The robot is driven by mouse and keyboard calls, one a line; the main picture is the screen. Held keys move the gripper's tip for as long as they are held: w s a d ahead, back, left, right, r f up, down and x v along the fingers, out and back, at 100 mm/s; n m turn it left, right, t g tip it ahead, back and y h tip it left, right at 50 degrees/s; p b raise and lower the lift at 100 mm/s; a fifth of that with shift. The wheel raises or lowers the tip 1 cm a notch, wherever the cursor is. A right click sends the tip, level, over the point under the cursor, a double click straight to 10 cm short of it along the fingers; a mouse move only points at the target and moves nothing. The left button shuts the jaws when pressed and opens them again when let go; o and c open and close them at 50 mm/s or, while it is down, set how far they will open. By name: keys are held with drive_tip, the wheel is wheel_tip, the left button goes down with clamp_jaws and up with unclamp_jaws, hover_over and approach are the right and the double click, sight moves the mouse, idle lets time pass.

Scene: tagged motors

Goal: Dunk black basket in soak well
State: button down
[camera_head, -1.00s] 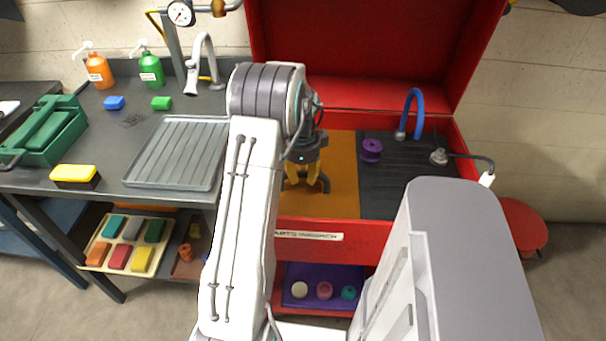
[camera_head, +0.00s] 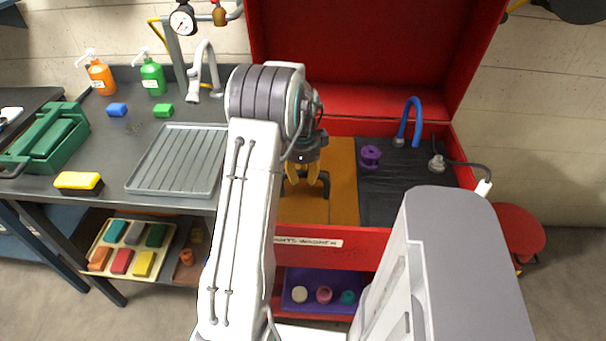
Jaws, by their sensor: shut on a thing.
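The soak well (camera_head: 343,205) is the amber-coloured basin in the left part of the red parts washer (camera_head: 365,240). My gripper (camera_head: 302,181) points down over the well, its yellow fingers shut on the black basket. Only a dark, arched handle-like part of the black basket (camera_head: 325,182) shows, beside and below the fingers. The basket's body cannot be made out, so I cannot tell how deep it sits in the well. My arm hides the well's left side.
A black drain board (camera_head: 405,185) lies right of the well, with a purple spool (camera_head: 370,156) and a blue hose (camera_head: 410,120). The raised red lid (camera_head: 350,60) stands behind. A grey ribbed tray (camera_head: 178,160) lies on the left bench. A red stool (camera_head: 515,225) stands right.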

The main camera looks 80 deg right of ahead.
drive_tip(key=shift+f+b, duration=1.05)
drive_tip(key=shift+f, duration=0.4)
drive_tip(key=shift+r, duration=0.1)
wheel_tip(320, 180, up, 22)
drive_tip(key=p, duration=1.6)
drive_tip(key=shift+r+p, duration=0.2)
drive_tip(key=shift+p, duration=0.2)
idle(1.7)
